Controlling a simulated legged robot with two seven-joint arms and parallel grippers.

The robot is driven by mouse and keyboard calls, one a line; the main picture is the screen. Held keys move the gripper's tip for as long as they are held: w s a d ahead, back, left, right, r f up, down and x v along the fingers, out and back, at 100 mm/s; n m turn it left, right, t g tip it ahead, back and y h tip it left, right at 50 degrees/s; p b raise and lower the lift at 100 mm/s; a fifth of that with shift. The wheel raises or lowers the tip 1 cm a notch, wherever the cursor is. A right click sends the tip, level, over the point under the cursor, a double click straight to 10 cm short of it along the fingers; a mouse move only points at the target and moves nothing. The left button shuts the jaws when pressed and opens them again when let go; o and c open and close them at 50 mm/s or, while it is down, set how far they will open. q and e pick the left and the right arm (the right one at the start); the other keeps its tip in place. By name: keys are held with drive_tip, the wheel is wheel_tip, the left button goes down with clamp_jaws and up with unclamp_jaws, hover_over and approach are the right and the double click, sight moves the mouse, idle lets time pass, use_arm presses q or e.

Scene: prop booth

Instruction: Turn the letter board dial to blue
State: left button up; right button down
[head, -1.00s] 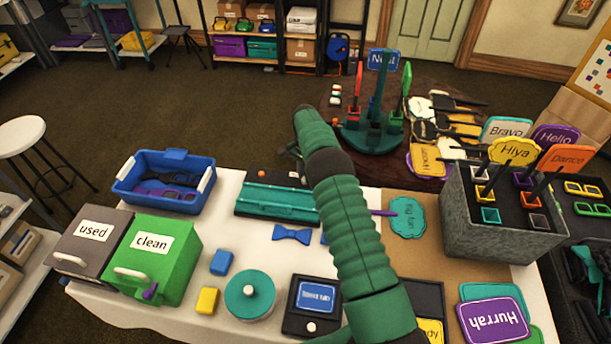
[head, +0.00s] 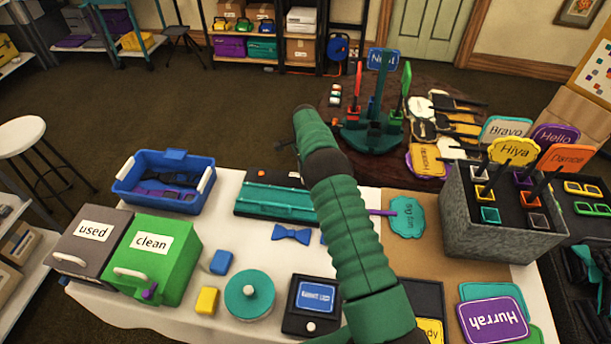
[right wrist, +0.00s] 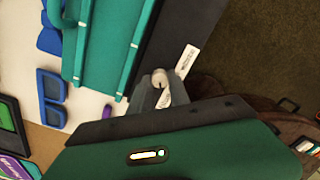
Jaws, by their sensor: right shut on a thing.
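The letter board (head: 277,203) is a teal railed board on the white table, with a dark strip (head: 284,177) along its far edge. An orange dot shows on that strip. In the right wrist view the teal board (right wrist: 108,45) lies beside the dark strip (right wrist: 185,30), which carries a white label. A small pale knob (right wrist: 159,77), seemingly the dial, sits between the grey fingers of my right gripper (right wrist: 158,92), which is shut on it. The dial's colour setting cannot be read. My left gripper is not in view.
A blue bow tie (head: 292,233), a teal round container (head: 249,296) and a small screen device (head: 315,305) lie in front of the board. A blue bin (head: 128,182) stands left. A teal stand (head: 374,138) is on the round table behind.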

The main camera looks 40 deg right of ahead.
drive_tip(key=shift+s+a+f, duration=0.1)
drive_tip(key=shift+a+f, duration=0.1)
drive_tip(key=c, duration=1.3)
unclamp_jaws()
drive_tip(key=shift+c, duration=0.2)
drive_tip(key=shift+o, duration=0.5)
drive_tip(key=shift+d, duration=0.1)
drive_tip(key=shift+w+r, duration=0.1)
drive_tip(key=shift+w, duration=0.1)
wheel_tip(320, 180, up, 17)
drive_tip(key=p, duration=0.1)
drive_tip(key=shift+f, duration=0.2)
drive_tip(key=shift+w, duration=0.1)
